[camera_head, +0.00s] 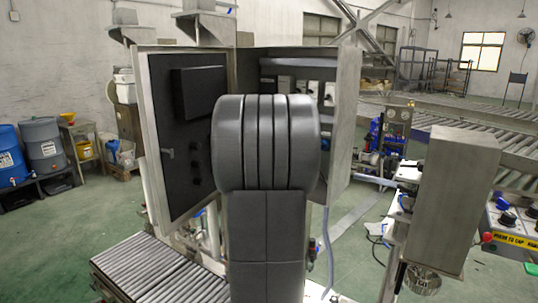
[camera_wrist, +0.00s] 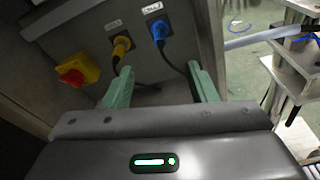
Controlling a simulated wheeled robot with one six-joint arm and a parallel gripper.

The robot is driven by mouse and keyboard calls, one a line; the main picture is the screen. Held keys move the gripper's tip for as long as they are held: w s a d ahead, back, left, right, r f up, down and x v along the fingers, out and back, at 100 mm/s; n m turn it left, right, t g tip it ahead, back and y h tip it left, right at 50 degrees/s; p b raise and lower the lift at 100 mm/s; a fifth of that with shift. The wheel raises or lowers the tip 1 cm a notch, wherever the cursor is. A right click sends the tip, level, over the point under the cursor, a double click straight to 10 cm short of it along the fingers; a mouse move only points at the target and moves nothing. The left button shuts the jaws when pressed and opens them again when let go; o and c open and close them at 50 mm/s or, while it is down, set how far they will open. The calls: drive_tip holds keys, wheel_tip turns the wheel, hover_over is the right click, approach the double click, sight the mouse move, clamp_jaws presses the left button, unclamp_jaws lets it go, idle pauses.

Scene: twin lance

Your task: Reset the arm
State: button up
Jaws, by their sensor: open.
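My gripper (camera_wrist: 160,70) shows in the wrist view with its two green fingers apart and nothing between them. It is beneath a grey panel with a yellow plug (camera_wrist: 121,46) and a blue plug (camera_wrist: 159,31), each with a dark cable. A red and yellow rotary switch (camera_wrist: 78,71) is at the left of the panel. In the head view my dark arm stands upright in front of the metal cabinet (camera_head: 345,120) and hides much of its inside. My gripper is hidden there.
The cabinet door (camera_head: 185,130) is swung open on the left. A roller conveyor (camera_head: 160,272) lies at the lower left. A grey metal box on a post (camera_head: 455,200) stands close on the right.

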drive_tip(key=p+x, duration=0.3)
drive_tip(key=x, duration=1)
drive_tip(key=shift+w+d+f+p, duration=0.1)
drive_tip(key=shift+p, duration=0.3)
